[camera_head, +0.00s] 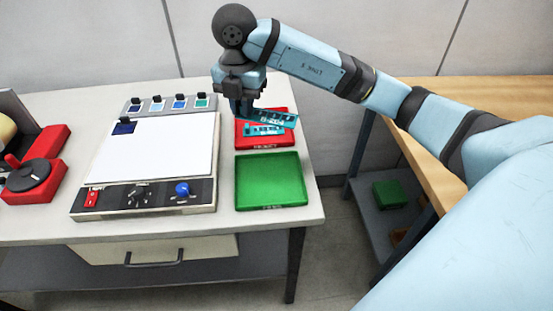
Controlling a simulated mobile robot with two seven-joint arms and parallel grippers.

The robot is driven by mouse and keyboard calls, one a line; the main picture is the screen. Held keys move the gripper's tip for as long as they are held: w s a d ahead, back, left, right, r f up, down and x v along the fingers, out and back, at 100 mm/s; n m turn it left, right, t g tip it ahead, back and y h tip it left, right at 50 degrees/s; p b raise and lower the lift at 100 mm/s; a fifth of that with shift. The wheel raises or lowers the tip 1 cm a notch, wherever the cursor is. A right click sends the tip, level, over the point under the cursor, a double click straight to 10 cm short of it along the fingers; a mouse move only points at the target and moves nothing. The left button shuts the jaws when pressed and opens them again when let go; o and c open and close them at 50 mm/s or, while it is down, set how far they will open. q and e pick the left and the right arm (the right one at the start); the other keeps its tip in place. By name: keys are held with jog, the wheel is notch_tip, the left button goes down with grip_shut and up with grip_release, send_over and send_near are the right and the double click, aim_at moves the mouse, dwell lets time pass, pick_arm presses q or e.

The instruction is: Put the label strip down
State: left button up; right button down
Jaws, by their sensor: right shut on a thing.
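My right gripper (243,112) reaches down from above at the back right of the table. It is shut on a teal label strip (280,119), which sticks out to the right over the red tray (245,142). A second teal strip (264,130) shows just below the held one and appears to lie in the red tray. I cannot tell how large the gap is between the held strip and the tray. The green tray (268,180), in front of the red one, is empty. My left gripper is out of view.
A label rewinder (150,150) with a white top, switch and blue knob stands left of the trays. A rack (168,103) with several coloured pieces is behind it. A red device (35,175) sits far left. A wooden bench (420,150) is at right.

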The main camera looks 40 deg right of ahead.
aim_at(250, 176)
jog(key=shift+f, duration=0.3)
notch_tip(250, 176, down, 19)
jog(key=shift+f+p, duration=0.1)
jog(key=shift+p, duration=0.25)
jog(key=shift+f, duration=0.15)
jog(key=shift+f, duration=0.1)
jog(key=shift+f, duration=0.1)
jog(key=c, duration=1.1)
grip_release()
jog(key=shift+c, duration=0.2)
jog(key=shift+r, duration=0.45)
notch_tip(250, 176, up, 12)
jog(key=shift+f+b, duration=0.2)
jog(key=shift+b, duration=0.2)
